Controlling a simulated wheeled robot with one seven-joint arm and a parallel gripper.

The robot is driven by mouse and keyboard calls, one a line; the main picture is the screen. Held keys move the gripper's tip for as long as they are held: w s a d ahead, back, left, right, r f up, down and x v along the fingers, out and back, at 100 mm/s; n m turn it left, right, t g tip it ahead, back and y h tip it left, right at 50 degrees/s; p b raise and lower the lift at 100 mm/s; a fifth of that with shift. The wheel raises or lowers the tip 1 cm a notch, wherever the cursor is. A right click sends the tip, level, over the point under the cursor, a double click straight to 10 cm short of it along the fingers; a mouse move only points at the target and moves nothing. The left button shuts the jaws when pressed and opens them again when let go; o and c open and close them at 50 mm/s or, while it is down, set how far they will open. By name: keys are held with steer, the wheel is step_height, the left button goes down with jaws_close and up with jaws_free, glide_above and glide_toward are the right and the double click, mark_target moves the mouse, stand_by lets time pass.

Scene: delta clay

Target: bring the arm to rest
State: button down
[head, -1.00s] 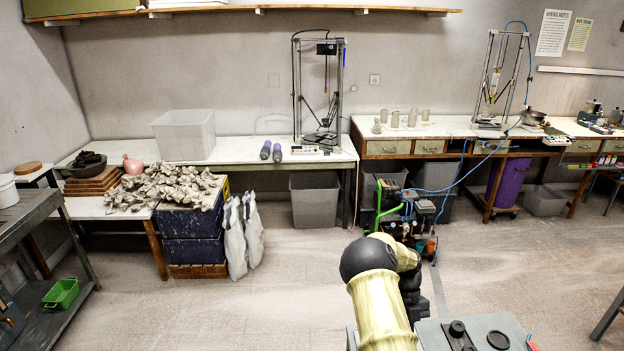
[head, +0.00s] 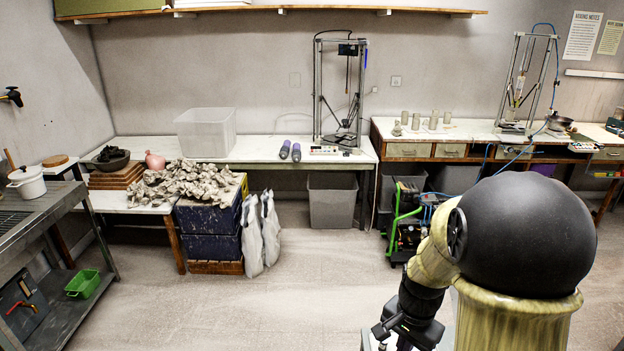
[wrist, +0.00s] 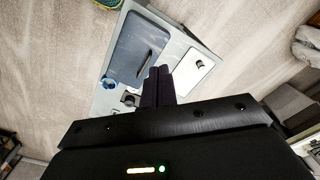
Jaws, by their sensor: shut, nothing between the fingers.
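My gripper (wrist: 158,84) shows in the wrist view, with its two dark fingers closed together and nothing between them. It points over a grey deck that looks like the top of my own base, with the floor around it. In the head view my arm fills the lower right, with a large black joint and pale yellow-green links folded close to the camera. The dark wrist part hangs down at the bottom; the fingertips cannot be made out there.
A workbench (head: 262,151) with a clear bin (head: 206,132) and a delta printer (head: 341,92) stands along the back wall. A grey metal cart (head: 62,203) is at the left. The floor (head: 235,310) between is open.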

steer(key=s+a+r+n+t, duration=0.2)
steer(key=s+n, duration=0.4)
steer(key=n, duration=0.3)
steer(key=shift+a+r, duration=0.6)
steer(key=shift+a, duration=0.2)
